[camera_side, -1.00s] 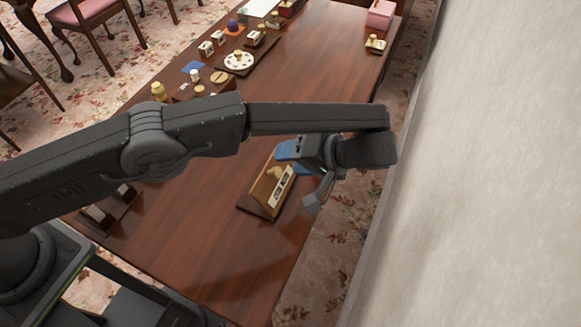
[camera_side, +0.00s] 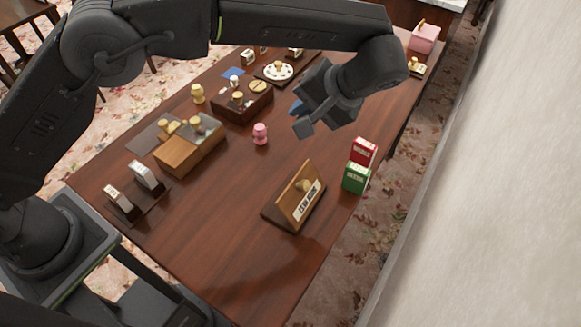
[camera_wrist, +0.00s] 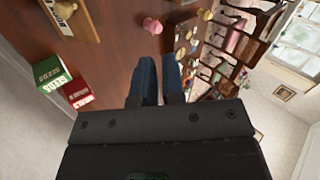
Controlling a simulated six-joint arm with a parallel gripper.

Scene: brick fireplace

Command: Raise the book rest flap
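The wooden book rest (camera_side: 277,211) stands near the right edge of the table, with a pale lettered label on its right-hand side. Its wooden panel (camera_side: 299,180) slopes upward in the side view. Part of the rest, with the label, also shows at the top left of the wrist view (camera_wrist: 86,22). My gripper (camera_side: 298,118) is in the air above the table, clear of the rest and farther back. Its two blue fingers (camera_wrist: 160,75) lie nearly together in the wrist view, with nothing seen between them.
Red (camera_side: 363,151) and green (camera_side: 355,178) boxes stand right of the rest at the table edge. A pink object (camera_side: 260,133) and a wooden box (camera_side: 190,147) stand to the left. Bare tabletop lies between them and the rest.

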